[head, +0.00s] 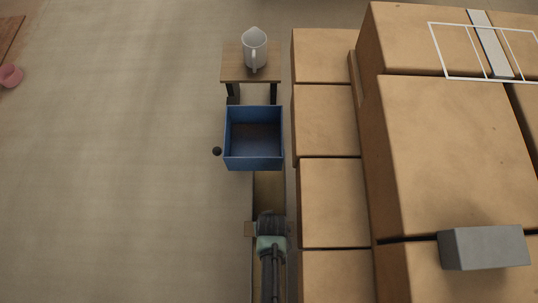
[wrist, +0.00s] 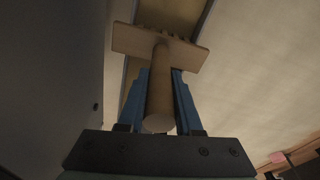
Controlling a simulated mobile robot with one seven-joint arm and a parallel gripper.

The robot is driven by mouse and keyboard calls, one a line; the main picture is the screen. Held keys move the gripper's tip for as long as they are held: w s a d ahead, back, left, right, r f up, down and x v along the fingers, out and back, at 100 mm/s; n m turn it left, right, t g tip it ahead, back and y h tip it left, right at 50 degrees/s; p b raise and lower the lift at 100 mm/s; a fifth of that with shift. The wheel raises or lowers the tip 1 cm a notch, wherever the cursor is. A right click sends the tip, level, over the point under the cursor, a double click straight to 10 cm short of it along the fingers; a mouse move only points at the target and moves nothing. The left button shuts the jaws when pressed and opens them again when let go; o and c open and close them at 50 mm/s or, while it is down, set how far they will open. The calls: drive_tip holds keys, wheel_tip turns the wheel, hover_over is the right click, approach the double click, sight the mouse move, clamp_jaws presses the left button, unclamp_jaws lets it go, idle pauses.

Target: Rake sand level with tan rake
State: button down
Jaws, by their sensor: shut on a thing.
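The tan rake (wrist: 160,85) is in my gripper (wrist: 161,78). Its round handle lies between the blue fingers, with the handle end towards the wrist camera. The toothed crossbar is beyond the fingertips, over a narrow trough with a tan-brown, sand-like floor (wrist: 172,14). In the head view my gripper (head: 272,222) is over the trough (head: 269,188), and a small tan part of the rake (head: 248,229) shows at its left. I cannot tell whether the teeth touch the sand. My arm hides the near part of the trough.
A blue open box (head: 253,165) stands at the trough's far end. Beyond it a small table (head: 235,72) carries a white jug (head: 255,48). Large tan blocks (head: 328,203) line the right side, with a grey brick (head: 484,248) on top. The floor at left is mostly clear.

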drive_tip(key=s+p, duration=0.4)
drive_tip(key=s, duration=0.8)
drive_tip(key=s+p, duration=0.1)
drive_tip(key=s, duration=1.1)
drive_tip(key=shift+p, duration=0.3)
drive_tip(key=s, duration=1.2)
drive_tip(key=shift+b, duration=0.45)
drive_tip(key=shift+s, duration=0.1)
